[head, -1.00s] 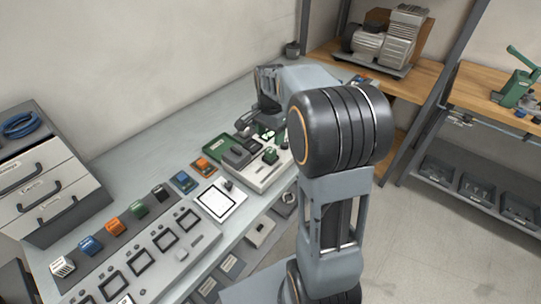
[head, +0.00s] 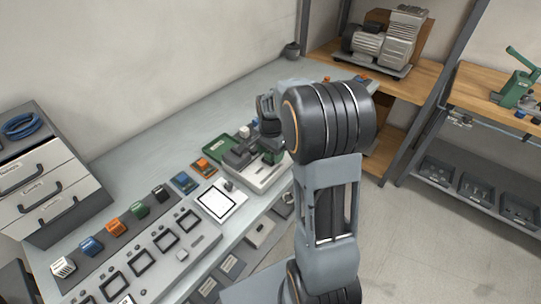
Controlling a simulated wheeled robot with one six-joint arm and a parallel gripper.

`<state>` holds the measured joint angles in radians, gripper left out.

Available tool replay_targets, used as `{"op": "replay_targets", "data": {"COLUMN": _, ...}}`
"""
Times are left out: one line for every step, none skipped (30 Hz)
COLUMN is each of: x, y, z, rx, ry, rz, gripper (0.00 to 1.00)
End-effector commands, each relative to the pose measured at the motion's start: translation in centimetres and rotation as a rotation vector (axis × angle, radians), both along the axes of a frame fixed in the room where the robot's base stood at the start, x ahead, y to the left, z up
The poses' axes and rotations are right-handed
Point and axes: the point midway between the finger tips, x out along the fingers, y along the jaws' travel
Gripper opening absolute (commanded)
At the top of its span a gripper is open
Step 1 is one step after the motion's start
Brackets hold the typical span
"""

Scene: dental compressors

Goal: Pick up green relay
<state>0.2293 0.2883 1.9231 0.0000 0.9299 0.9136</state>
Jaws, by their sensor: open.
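A green relay (head: 138,209) sits in the row of coloured relays on the dark strip of the bench, between an orange relay (head: 115,226) and a black one (head: 160,192). Another small green part (head: 272,157) stands on the pale test fixture (head: 262,181) further along; I cannot tell whether it is a relay. My gripper (head: 270,142) is small and dark, directly over or beside that green part, and far from the row. It is open. My arm partly hides it, and I cannot tell whether its fingers straddle or touch the green part.
Blue relays (head: 183,181) and a white one (head: 62,266) share the row. A panel of square sockets (head: 140,260) and a white-screened device (head: 216,203) lie in front. A green tray (head: 215,148) is left of the fixture. Drawers (head: 45,190) stand left.

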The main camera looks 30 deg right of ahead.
Motion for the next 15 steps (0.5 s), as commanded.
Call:
{"op": "replay_targets", "data": {"x": 0.00, "y": 0.00, "z": 0.01, "rx": 0.000, "ry": 0.000, "rz": 0.000, "gripper": 0.62}}
{"op": "replay_targets", "data": {"x": 0.00, "y": 0.00, "z": 0.01, "rx": 0.000, "ry": 0.000, "rz": 0.000, "gripper": 0.61}}
{"op": "replay_targets", "data": {"x": 0.00, "y": 0.00, "z": 0.02, "rx": 0.000, "ry": 0.000, "rz": 0.000, "gripper": 0.57}}
{"op": "replay_targets", "data": {"x": 0.00, "y": 0.00, "z": 0.02, "rx": 0.000, "ry": 0.000, "rz": 0.000, "gripper": 0.54}}
{"op": "replay_targets", "data": {"x": 0.00, "y": 0.00, "z": 0.02, "rx": 0.000, "ry": 0.000, "rz": 0.000, "gripper": 0.51}}
{"op": "replay_targets", "data": {"x": 0.00, "y": 0.00, "z": 0.02, "rx": 0.000, "ry": 0.000, "rz": 0.000, "gripper": 0.47}}
{"op": "replay_targets", "data": {"x": 0.00, "y": 0.00, "z": 0.03, "rx": 0.000, "ry": 0.000, "rz": 0.000, "gripper": 0.44}}
{"op": "replay_targets", "data": {"x": 0.00, "y": 0.00, "z": 0.03, "rx": 0.000, "ry": 0.000, "rz": 0.000, "gripper": 0.42}}
{"op": "replay_targets", "data": {"x": 0.00, "y": 0.00, "z": 0.03, "rx": 0.000, "ry": 0.000, "rz": 0.000, "gripper": 0.38}}
{"op": "replay_targets", "data": {"x": 0.00, "y": 0.00, "z": 0.03, "rx": 0.000, "ry": 0.000, "rz": 0.000, "gripper": 0.35}}
{"op": "replay_targets", "data": {"x": 0.00, "y": 0.00, "z": 0.04, "rx": 0.000, "ry": 0.000, "rz": 0.000, "gripper": 0.32}}
{"op": "replay_targets", "data": {"x": 0.00, "y": 0.00, "z": 0.04, "rx": 0.000, "ry": 0.000, "rz": 0.000, "gripper": 0.28}}
{"op": "replay_targets", "data": {"x": 0.00, "y": 0.00, "z": 0.04, "rx": 0.000, "ry": 0.000, "rz": 0.000, "gripper": 0.25}}
{"op": "replay_targets", "data": {"x": 0.00, "y": 0.00, "z": 0.04, "rx": 0.000, "ry": 0.000, "rz": 0.000, "gripper": 0.22}}
{"op": "replay_targets", "data": {"x": 0.00, "y": 0.00, "z": 0.04, "rx": 0.000, "ry": 0.000, "rz": 0.000, "gripper": 0.19}}
